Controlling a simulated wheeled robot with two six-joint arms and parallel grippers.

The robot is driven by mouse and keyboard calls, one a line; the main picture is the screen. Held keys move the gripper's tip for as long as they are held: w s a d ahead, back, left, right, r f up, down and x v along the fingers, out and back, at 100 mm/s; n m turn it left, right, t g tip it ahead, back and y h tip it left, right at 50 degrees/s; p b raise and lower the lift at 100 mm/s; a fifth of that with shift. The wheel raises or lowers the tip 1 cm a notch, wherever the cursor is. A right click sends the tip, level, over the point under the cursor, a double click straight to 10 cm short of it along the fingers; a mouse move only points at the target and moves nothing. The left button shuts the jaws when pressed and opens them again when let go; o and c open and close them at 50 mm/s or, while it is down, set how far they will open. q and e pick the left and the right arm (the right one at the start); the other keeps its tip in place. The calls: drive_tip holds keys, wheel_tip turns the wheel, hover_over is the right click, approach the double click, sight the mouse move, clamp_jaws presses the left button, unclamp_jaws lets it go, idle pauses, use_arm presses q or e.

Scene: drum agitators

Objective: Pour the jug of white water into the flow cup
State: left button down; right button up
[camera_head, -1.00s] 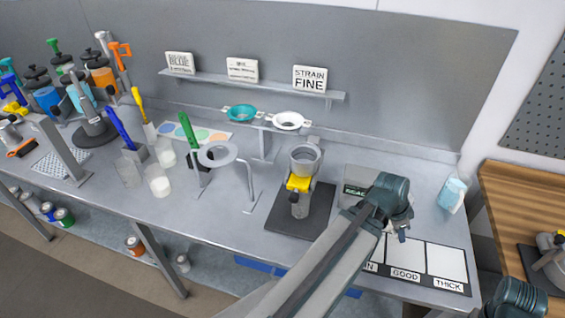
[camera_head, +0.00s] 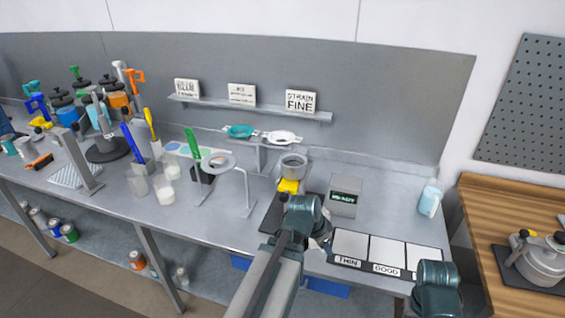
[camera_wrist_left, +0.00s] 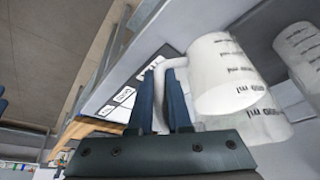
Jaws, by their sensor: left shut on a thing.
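A grey open cup (camera_head: 293,165) with a yellow part below it stands on a dark mat (camera_head: 268,212); it looks like the flow cup. My left gripper (camera_head: 320,236) is mostly hidden behind my own wrist, just in front of that mat. In the left wrist view its dark blue fingers (camera_wrist_left: 162,92) are shut on the handle of a whitish jug (camera_wrist_left: 225,75) with dark ml marks. The jug's contents are hidden there. I cannot make out the held jug in the head view. My right wrist shows at the lower right, but its gripper is not visible.
A second marked jug (camera_wrist_left: 301,48) shows behind the held one. Several jugs (camera_head: 163,190) stand left of a ring-topped stand (camera_head: 218,161). A display box (camera_head: 344,197) and cards (camera_head: 387,252) lie right of the cup. Strainers (camera_head: 283,138) sit behind it.

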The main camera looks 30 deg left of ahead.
use_arm(q)
drive_tip(key=w+d+r+n+y+p, duration=0.2)
drive_tip(key=w+r+n+y+p, duration=0.1)
drive_tip(key=w+r+n+p, duration=0.5)
drive_tip(key=shift+w+d+r+p, duration=0.3)
drive_tip(key=shift+w+r+p, duration=1.55)
drive_tip(key=shift+w, duration=1)
drive_tip(key=shift+r, duration=0.15)
